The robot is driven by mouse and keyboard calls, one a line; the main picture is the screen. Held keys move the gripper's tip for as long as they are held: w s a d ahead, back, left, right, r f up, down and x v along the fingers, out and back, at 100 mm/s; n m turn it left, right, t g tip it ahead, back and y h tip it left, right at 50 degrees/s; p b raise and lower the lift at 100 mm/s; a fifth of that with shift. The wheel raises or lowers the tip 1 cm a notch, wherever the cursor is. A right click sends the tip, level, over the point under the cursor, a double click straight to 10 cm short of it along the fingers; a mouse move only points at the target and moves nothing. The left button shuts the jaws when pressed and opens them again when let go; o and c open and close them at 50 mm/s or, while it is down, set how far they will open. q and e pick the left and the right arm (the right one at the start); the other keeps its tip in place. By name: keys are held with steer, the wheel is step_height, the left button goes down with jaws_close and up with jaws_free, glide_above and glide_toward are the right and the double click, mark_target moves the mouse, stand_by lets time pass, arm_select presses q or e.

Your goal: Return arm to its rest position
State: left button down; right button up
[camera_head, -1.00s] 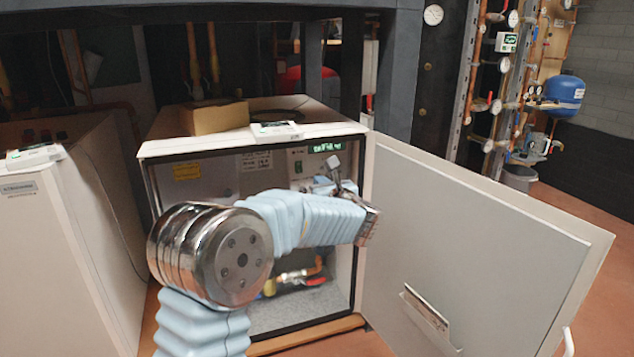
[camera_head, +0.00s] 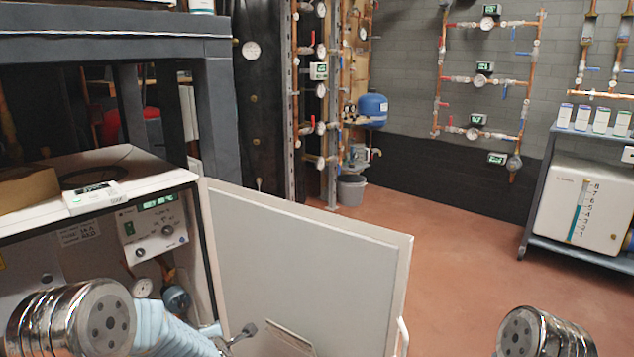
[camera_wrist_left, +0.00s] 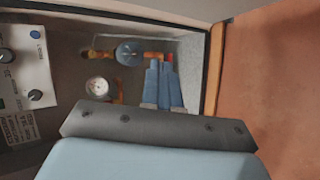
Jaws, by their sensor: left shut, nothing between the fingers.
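My left arm (camera_head: 165,330) comes in at the lower left of the head view, with a chrome joint and light blue sleeve, in front of the open heat pump cabinet (camera_head: 130,205). A chrome joint of my right arm (camera_head: 540,333) shows at the bottom right of the head view. My right gripper is out of view.
The cabinet door (camera_head: 300,260) stands open to the right of my left arm. A control panel (camera_head: 155,228) is inside the cabinet. A grey bucket (camera_head: 351,190), wall pipes with gauges and a trolley (camera_head: 535,215) stand farther off. The red floor between is clear.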

arm_select(q)
steer(key=s+d+f+m+g+h+p, duration=0.1)
steer(key=s+d+f+m+g+h, duration=0.25)
steer(key=s+f+m, duration=0.4)
steer(key=s+d+f+m+g+h+p, duration=0.2)
steer(key=s+d+f+m, duration=0.35)
steer(key=s, duration=0.35)
steer(key=s+d+f+m+g+h, duration=0.1)
steer(key=s+d+m+g, duration=0.1)
steer(key=s+m, duration=0.2)
steer(key=s+d+f+m+g+h+p, duration=0.1)
steer(key=s+d+f+m+g, duration=0.1)
steer(key=s, duration=0.9)
steer(key=shift+d+f+m+g+h, duration=0.3)
steer(key=shift+d+m, duration=0.5)
steer(key=shift+m, duration=0.4)
steer(key=shift+a, duration=0.15)
